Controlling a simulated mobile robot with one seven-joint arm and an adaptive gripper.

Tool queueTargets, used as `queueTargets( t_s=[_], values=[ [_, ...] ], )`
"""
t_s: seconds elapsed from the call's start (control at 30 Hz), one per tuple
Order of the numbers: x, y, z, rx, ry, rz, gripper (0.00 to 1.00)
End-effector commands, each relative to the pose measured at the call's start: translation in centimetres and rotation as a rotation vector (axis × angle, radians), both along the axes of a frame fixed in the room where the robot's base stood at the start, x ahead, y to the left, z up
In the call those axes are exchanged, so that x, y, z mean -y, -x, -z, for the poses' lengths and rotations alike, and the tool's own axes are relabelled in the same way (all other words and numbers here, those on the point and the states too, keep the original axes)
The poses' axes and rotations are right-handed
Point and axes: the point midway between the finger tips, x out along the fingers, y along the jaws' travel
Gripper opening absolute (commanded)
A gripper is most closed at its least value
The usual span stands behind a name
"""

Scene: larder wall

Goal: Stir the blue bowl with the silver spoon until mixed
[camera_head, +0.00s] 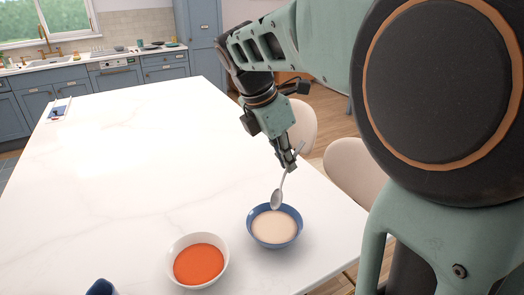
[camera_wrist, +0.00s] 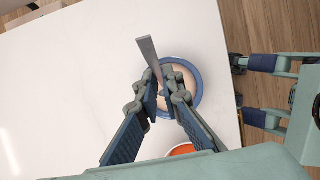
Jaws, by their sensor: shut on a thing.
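The blue bowl (camera_head: 275,243) holds a pale cream-coloured mixture and stands near the right edge of the white table. It also shows in the wrist view (camera_wrist: 195,83), partly hidden behind my gripper. My gripper (camera_head: 287,163) is above the bowl, shut on the handle of the silver spoon (camera_head: 276,199). The spoon points bowl-end down, tilted, with its head at the far rim of the blue bowl in the picture. I cannot tell whether it touches the mixture. In the wrist view, the handle (camera_wrist: 150,55) rises between the fingers (camera_wrist: 162,92).
A white bowl (camera_head: 170,270) of orange-red contents stands left of the blue bowl. A dark blue object (camera_head: 101,287) shows at the bottom edge. Pale chairs (camera_head: 354,165) stand beyond the table's right edge. The table's middle and left (camera_head: 120,170) are mostly clear.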

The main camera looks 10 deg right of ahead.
Motion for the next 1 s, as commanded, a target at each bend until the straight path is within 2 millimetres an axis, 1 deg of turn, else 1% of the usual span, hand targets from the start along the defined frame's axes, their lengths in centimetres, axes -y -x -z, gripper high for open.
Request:
queueTargets(
  t_s=[0.7, 1.0],
  values=[
    [2.3, -0.7, 5.0, -0.001, -0.002, 0.002, 0.0],
    [1.3, -0.4, 7.0, -0.002, -0.001, 0.001, 0.0]
  ],
)
